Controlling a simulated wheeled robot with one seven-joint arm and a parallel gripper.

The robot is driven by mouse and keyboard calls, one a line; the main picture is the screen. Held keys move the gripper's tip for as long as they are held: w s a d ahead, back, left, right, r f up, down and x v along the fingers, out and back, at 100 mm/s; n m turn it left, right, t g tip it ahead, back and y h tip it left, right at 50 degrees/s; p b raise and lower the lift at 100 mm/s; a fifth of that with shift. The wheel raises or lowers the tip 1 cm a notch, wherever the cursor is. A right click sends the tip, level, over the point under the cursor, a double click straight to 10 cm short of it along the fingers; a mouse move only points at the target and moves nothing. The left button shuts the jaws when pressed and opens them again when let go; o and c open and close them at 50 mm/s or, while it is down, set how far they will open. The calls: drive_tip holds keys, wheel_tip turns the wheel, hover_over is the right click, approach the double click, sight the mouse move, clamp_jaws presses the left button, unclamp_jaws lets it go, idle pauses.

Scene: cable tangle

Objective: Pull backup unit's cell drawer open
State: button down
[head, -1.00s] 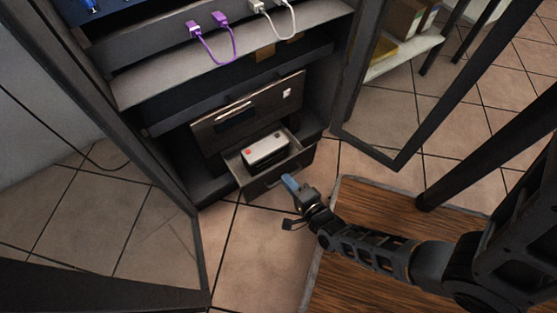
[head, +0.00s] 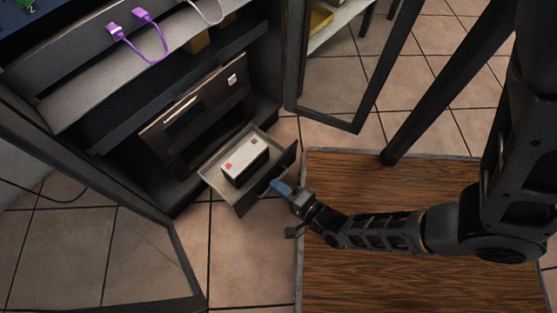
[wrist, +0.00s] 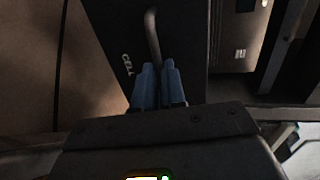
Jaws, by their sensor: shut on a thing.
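The backup unit (head: 203,108) is a dark box low in the rack, with a small white label on its front. Its cell drawer (head: 212,182) is pulled out in front of it and holds a white battery cell (head: 246,164) with a red and a dark terminal. My gripper (head: 277,185) is at the drawer front. In the wrist view the blue fingers (wrist: 160,82) are shut on the drawer's handle (wrist: 152,35), a bent metal bar. The drawer front (wrist: 112,25) there carries the word CELL.
The open rack door (head: 350,110) stands to the right, beside a dark post (head: 440,90). A wooden platform (head: 400,275) lies under my arm. Purple cables (head: 150,45) hang at an upper shelf. Tiled floor (head: 240,250) in front of the drawer is clear.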

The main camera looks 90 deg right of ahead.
drive_tip(key=c, duration=1.2)
unclamp_jaws()
drive_tip(key=p+v, duration=0.1)
drive_tip(key=v, duration=0.6)
drive_tip(key=shift+s+a, duration=0.25)
drive_tip(key=shift+s, duration=0.05)
drive_tip(key=w+a+r+n+y+p, duration=0.1)
drive_tip(key=r+n+y+p, duration=0.2)
drive_tip(key=r, duration=1.9)
drive_tip(key=w+a+r+n+t+y+p, duration=0.1)
drive_tip(key=a+r+n+y+p, duration=0.1)
drive_tip(key=r+n+p, duration=1.2)
drive_tip(key=w+a+r+n+t+y+p, duration=0.1)
drive_tip(key=r+n+y+p, duration=0.3)
drive_tip(key=r, duration=2.7)
drive_tip(key=w+a+n+p, duration=0.1)
drive_tip(key=n+p, duration=0.3)
drive_tip(key=p, duration=0.5)
